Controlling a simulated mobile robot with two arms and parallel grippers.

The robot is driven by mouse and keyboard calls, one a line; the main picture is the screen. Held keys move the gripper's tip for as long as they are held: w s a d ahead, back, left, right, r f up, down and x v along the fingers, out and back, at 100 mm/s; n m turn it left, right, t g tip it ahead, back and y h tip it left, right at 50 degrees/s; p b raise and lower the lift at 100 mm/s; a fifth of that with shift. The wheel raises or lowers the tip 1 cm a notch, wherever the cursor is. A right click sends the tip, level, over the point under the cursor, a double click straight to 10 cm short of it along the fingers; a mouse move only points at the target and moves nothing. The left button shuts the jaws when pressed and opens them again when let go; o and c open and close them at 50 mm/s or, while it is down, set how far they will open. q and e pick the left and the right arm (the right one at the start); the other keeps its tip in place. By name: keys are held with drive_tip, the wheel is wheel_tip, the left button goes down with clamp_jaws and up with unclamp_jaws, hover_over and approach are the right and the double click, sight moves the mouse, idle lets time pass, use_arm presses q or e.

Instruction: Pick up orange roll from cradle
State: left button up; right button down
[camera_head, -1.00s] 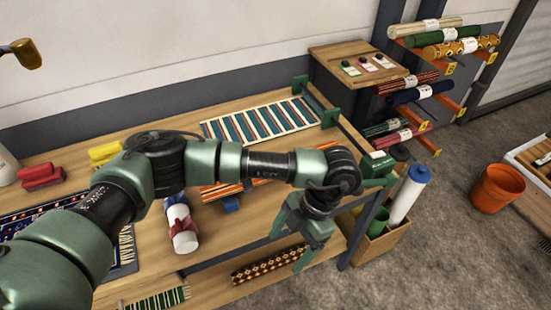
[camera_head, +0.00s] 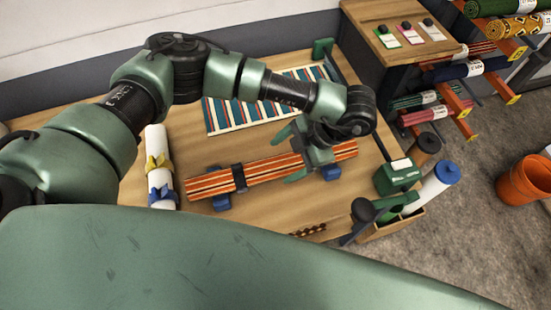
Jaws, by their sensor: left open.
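The orange striped roll (camera_head: 267,171) lies across the table with a dark band around it near its left end. It rests on a cradle with blue supports, one near the left (camera_head: 222,203) and one near the right (camera_head: 330,173). My left gripper (camera_head: 290,152) is open at the right half of the roll, with one finger on its far side and one on its near side. The gripper hides part of the roll, and I cannot tell whether the fingers touch it. My right gripper is not in view.
A white roll (camera_head: 157,150) with yellow and blue ties lies to the left. A blue-striped rug (camera_head: 235,116) lies behind. A green box (camera_head: 398,176) and a bin with a blue-capped roll (camera_head: 432,187) stand at the right. A large green link of mine covers the bottom.

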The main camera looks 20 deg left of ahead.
sight(280, 163)
use_arm(q)
drive_tip(key=shift+s+a+f+p, duration=0.55)
drive_tip(key=shift+a+f+p, duration=0.15)
drive_tip(key=shift+p, duration=0.3)
drive_tip(key=x, duration=0.2)
drive_tip(key=shift+w+f+p, duration=0.2)
drive_tip(key=shift+f+p, duration=0.15)
drive_tip(key=shift+a+f, duration=0.15)
drive_tip(key=shift+f, duration=0.15)
drive_tip(key=c, duration=1.7)
clamp_jaws()
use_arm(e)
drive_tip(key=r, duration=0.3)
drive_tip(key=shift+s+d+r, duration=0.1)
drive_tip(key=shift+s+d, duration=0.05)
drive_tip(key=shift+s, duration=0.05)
